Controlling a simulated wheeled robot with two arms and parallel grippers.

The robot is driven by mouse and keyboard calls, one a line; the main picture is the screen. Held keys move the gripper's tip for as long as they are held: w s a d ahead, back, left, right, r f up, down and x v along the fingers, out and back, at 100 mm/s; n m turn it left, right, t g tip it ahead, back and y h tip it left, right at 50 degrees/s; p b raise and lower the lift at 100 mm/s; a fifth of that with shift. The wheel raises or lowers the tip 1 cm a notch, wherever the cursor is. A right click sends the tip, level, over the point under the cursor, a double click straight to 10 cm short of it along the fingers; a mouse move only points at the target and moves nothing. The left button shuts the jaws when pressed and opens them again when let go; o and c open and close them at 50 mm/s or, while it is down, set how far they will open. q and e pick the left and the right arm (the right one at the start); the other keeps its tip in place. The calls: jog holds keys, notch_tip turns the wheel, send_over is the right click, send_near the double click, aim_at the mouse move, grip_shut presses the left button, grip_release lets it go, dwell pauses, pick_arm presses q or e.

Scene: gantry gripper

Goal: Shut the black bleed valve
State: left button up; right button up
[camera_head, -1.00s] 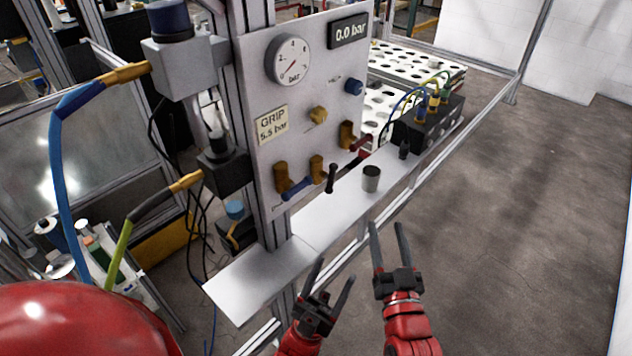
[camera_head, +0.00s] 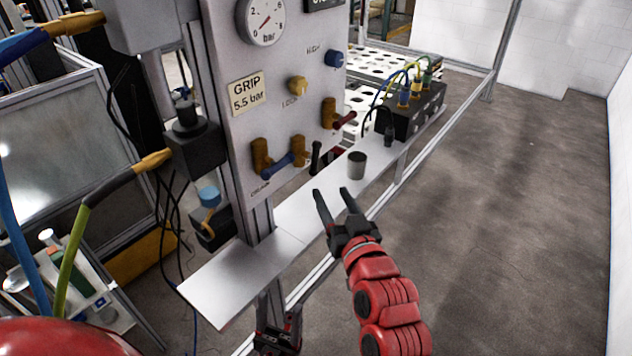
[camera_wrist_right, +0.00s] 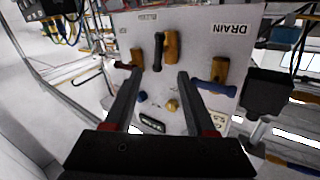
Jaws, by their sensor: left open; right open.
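The black bleed valve handle (camera_head: 316,157) stands upright on the grey panel, at the middle brass valve body (camera_head: 298,150). In the right wrist view the black handle (camera_wrist_right: 158,52) lies in line with its brass body (camera_wrist_right: 170,45), near a small label reading BLEED. My right gripper (camera_head: 334,191) is open and empty, below and in front of the handle; its fingers (camera_wrist_right: 157,85) point toward the panel, and a gap to the handle remains. My left gripper (camera_head: 278,338) is low at the bottom edge of the head view, below the shelf, open and far from the valve.
A blue handle (camera_head: 277,166) and a red handle (camera_head: 345,119) flank the black one. A grey cup (camera_head: 357,165) and a black block with cables (camera_head: 412,115) stand on the narrow shelf (camera_head: 235,280). The floor to the right is clear.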

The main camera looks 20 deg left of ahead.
aim_at(315, 162)
jog(key=p+x, duration=0.2)
jog(key=x, duration=0.8)
jog(key=shift+w+r, duration=0.15)
jog(key=shift+w+a, duration=0.35)
jog(key=shift+w, duration=0.05)
grip_shut()
